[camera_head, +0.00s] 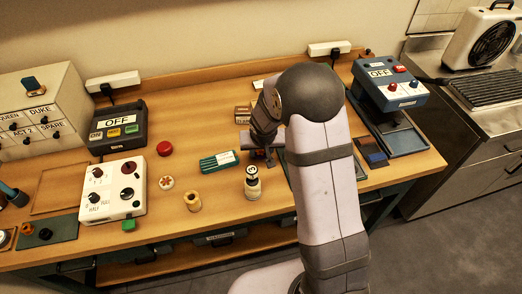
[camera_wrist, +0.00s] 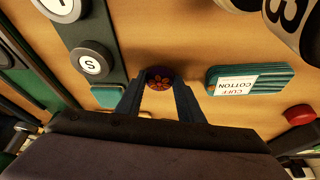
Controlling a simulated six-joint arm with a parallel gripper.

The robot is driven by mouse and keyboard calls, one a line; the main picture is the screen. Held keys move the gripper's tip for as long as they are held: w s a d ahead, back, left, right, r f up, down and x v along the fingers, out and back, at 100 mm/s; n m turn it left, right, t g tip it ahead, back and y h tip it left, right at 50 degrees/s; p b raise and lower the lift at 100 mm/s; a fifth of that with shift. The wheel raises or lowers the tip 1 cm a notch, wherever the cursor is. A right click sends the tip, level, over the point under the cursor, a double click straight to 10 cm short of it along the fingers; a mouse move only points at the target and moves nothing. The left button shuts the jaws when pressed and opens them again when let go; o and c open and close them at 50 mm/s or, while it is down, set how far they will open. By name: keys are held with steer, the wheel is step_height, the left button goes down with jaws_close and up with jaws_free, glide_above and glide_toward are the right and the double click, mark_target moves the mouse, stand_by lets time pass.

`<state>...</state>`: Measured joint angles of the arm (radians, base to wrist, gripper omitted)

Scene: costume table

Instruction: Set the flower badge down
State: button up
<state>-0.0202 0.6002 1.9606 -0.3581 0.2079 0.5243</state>
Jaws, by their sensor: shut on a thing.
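The flower badge (camera_wrist: 159,79) is a small dark purple disc with an orange flower pattern, in the middle of the wrist view. My gripper (camera_wrist: 160,88) is shut on it, with one fingertip on each side. In the head view my gripper (camera_head: 264,158) is low over the middle of the wooden table (camera_head: 205,97), right of the teal cotton cuff box (camera_head: 219,161). The badge is not distinguishable there. I cannot tell whether the badge touches the table. The wrist view shows the same teal box (camera_wrist: 250,79) to its right, apart from it.
A numbered bottle (camera_head: 252,182) and a wooden spool (camera_head: 193,202) stand at the front. A dark strip with a round S piece (camera_wrist: 92,62) lies left of the badge in the wrist view. A red knob (camera_head: 165,148) is further left. Bare wood shows around the badge.

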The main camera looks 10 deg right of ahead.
steer(key=shift+f, duration=0.15)
steer(key=o, duration=1)
steer(key=shift+v, duration=0.8)
steer(key=b+v, duration=0.2)
steer(key=v, duration=0.8)
steer(key=shift+s+r, duration=0.15)
steer(key=shift+r, duration=0.25)
